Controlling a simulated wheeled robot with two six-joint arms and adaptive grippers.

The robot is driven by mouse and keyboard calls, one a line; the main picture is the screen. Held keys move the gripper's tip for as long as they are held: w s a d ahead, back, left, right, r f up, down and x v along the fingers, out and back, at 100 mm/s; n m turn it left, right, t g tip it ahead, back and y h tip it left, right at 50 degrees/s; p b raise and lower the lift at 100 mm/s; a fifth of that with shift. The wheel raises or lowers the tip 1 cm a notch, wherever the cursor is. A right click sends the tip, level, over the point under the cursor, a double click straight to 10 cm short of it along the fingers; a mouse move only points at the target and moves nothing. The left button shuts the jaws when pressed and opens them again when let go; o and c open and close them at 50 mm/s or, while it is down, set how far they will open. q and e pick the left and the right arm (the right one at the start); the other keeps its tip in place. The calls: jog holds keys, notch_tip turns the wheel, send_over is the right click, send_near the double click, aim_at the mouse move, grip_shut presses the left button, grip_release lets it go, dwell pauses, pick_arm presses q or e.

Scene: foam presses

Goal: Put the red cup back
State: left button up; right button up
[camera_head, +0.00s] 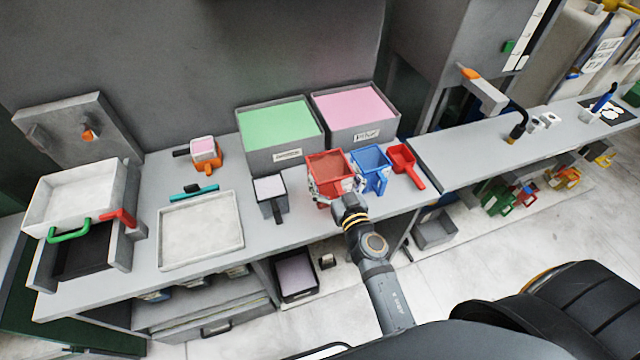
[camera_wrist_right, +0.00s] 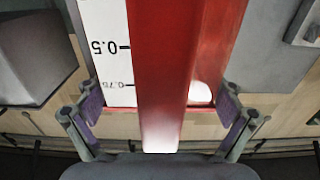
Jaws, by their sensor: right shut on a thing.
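The red cup (camera_head: 328,168) is a square red measuring cup at the front of the bench, left of the blue cup (camera_head: 370,165). Its inside looks brownish red. My right gripper (camera_head: 346,193) reaches it from the front and is shut on it. In the right wrist view the red cup (camera_wrist_right: 218,45) fills the middle, with its handle between the fingers of my right gripper (camera_wrist_right: 160,108) and a white scale strip at its side. Whether the cup's base touches the bench is hidden. My left gripper is not in view.
A smaller red scoop (camera_head: 403,158) stands right of the blue cup. Green-filled (camera_head: 284,155) and pink-filled (camera_head: 362,131) bins stand close behind. A small grey cup (camera_head: 270,190) stands to the left, beside a white tray (camera_head: 201,265). The narrow bench (camera_head: 460,150) at right has free room.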

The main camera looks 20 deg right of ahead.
aim_at(320, 180)
jog(key=w+f+b, duration=0.1)
jog(key=w+f, duration=0.1)
jog(key=w+f+b, duration=0.1)
jog(key=f+b, duration=0.1)
jog(key=w+a+f+b, duration=0.1)
jog(key=w, duration=0.1)
jog(key=shift+w+f, duration=0.3)
jog(key=shift+f, duration=0.1)
jog(key=shift+w+f+b, duration=0.1)
jog(key=shift+b, duration=0.2)
jog(key=f+b, duration=0.2)
jog(key=w+f+b, duration=0.1)
jog(key=f+b, duration=0.1)
jog(key=shift+a, duration=0.1)
jog(key=shift+s+r, duration=0.1)
jog(key=shift+f, duration=0.2)
jog(key=o, duration=1.2)
